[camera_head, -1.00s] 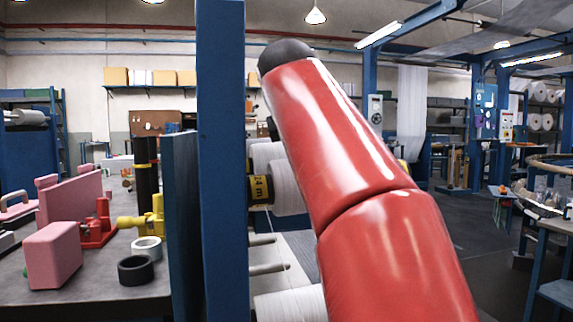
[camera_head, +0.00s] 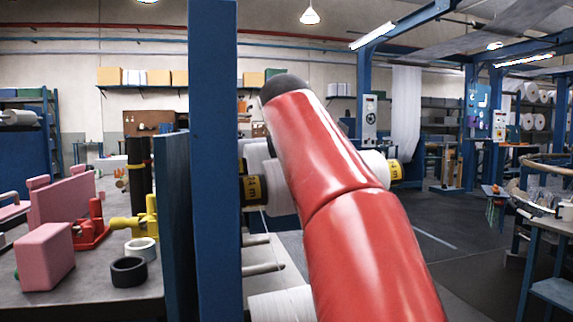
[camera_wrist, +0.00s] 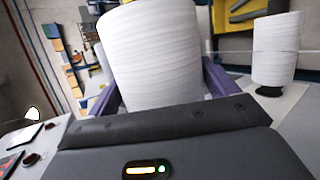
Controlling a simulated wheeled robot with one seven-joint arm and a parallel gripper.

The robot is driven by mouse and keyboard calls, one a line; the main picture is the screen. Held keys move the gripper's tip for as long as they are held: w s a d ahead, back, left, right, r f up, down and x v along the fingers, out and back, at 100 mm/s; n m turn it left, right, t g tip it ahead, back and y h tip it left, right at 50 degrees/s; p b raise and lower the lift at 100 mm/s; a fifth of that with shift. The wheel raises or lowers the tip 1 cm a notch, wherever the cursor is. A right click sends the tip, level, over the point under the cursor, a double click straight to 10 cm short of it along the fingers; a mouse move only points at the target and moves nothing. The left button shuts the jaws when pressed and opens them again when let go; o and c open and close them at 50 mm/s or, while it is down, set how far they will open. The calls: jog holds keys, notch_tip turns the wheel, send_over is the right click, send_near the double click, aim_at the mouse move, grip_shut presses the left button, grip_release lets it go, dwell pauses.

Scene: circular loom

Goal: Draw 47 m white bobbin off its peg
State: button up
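In the wrist view a large white bobbin (camera_wrist: 155,50) stands between the purple fingers of my gripper (camera_wrist: 160,88), which appear closed on its sides. In the head view my red arm hides the gripper. A white bobbin (camera_head: 372,167) with a yellow label band at its right end sticks out to the right behind the arm. It appears to be the held one, clear of the blue post; I cannot read its label surely. Another white bobbin (camera_head: 283,194) with a yellow-labelled dark end sits on the post's side, partly behind my arm.
A blue post (camera_head: 214,160) stands left of my arm. Two bare pegs (camera_head: 264,268) stick out below the labelled bobbin, with another white bobbin (camera_head: 280,305) lower down. In the wrist view a second bobbin (camera_wrist: 278,48) stands at right. Open floor (camera_head: 445,240) lies at right.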

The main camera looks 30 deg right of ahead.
jog(key=shift+r, duration=0.1)
jog(key=c, duration=1.1)
jog(key=shift+c, duration=0.2)
